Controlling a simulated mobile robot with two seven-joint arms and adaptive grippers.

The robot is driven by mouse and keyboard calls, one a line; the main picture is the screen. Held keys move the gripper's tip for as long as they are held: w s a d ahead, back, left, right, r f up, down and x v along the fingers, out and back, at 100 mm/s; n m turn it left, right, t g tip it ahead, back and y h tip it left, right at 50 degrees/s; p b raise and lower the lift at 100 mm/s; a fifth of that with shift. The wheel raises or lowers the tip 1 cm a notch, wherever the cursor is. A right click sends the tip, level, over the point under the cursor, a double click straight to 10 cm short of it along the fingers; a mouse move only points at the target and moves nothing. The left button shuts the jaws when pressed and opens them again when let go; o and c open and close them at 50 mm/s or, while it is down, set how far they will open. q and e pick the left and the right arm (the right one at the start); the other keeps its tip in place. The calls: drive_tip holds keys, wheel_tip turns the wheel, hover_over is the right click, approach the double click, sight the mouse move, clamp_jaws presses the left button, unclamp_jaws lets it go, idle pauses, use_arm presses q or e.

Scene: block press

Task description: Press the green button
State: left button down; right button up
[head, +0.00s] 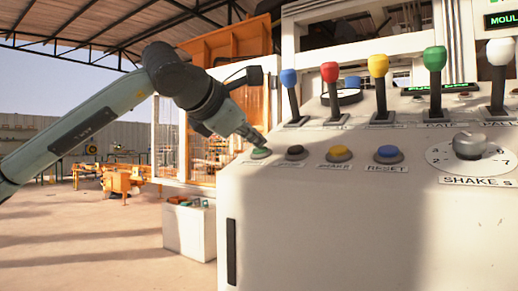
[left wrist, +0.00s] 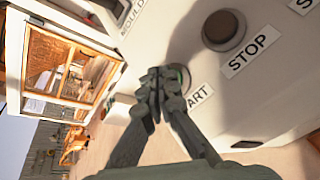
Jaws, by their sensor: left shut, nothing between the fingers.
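The green button (head: 261,153) sits at the left end of the button row on the white control panel (head: 300,215). My left gripper (head: 262,143) is shut and empty, with its fingertips right at the green button; I cannot tell whether they press it. In the left wrist view, the shut fingertips (left wrist: 160,75) cover most of the green button (left wrist: 183,78), and only a dark-green edge shows next to the partly hidden START label (left wrist: 195,97). My right gripper is not in view.
Right of the green button are a dark button (head: 295,152), a yellow button (head: 338,153) and a blue button (head: 388,154). Several coloured levers, such as the blue lever (head: 290,95), stand behind them. A knob (head: 469,146) is at the right.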

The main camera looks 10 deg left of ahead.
use_arm(q)
drive_tip(key=shift+s+a+r+p, duration=0.15)
drive_tip(key=shift+s+r+p, duration=0.2)
drive_tip(key=shift+r, duration=0.45)
wheel_tip(320, 180, up, 6)
drive_tip(key=s+a+p, duration=0.1)
drive_tip(key=s+p, duration=0.1)
drive_tip(key=shift+f+p, duration=0.25)
drive_tip(key=shift+p, duration=0.05)
drive_tip(key=shift+s, duration=0.1)
idle(0.6)
